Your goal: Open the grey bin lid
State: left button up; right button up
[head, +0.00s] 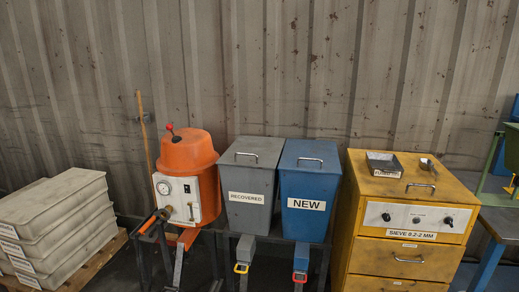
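The grey bin (248,215), labelled "RECOVERED", stands in the middle between an orange vessel and a blue bin. Its grey lid (253,149) lies shut on top, with a small metal bar handle (246,155) near the front edge. A grey outlet with a yellow handle (241,267) hangs below the bin. Neither of my grippers is in view.
The blue bin (304,208), labelled "NEW", stands close on the right, its lid shut. The orange vessel (190,153) with a gauge stands close on the left. A yellow sieve cabinet (408,227) is further right. Stacked grey boxes (50,220) sit on a pallet at left.

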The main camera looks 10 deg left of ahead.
aim_at(251, 151)
jog(key=i+j, duration=1)
jog(key=i, duration=0.1)
